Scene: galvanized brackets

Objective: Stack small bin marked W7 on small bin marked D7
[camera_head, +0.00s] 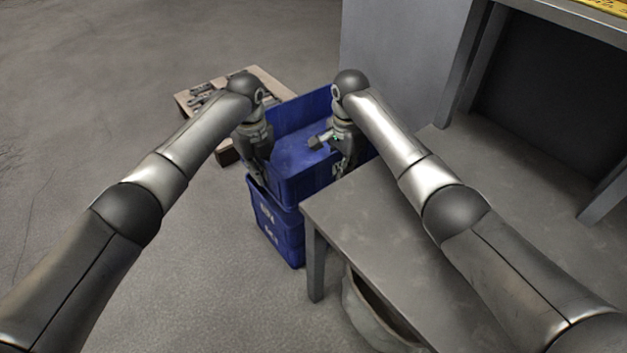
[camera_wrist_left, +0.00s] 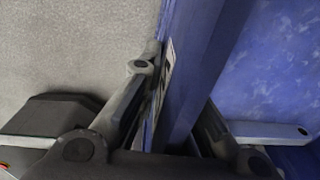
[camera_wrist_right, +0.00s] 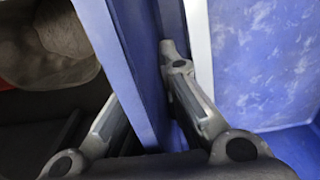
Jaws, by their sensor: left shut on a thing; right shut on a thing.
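A blue open bin (camera_head: 300,158) is held between my two grippers, with its empty interior facing up. My left gripper (camera_head: 262,172) is shut on its left wall, which also shows in the left wrist view (camera_wrist_left: 196,60) with a pale label seen edge-on. My right gripper (camera_head: 342,168) is shut on the opposite wall, seen in the right wrist view (camera_wrist_right: 135,55). Directly below is more blue bin (camera_head: 279,232) with two pale markings, too small to read. I cannot tell whether the held bin touches it. The W7 and D7 marks are not legible.
A grey table (camera_head: 385,222) stands close to the right of the bins, with a pale round container (camera_head: 368,310) under it. A low wooden pallet (camera_head: 183,101) with dark parts lies behind left. A grey cabinet wall (camera_head: 400,55) rises behind. Floor at left is clear.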

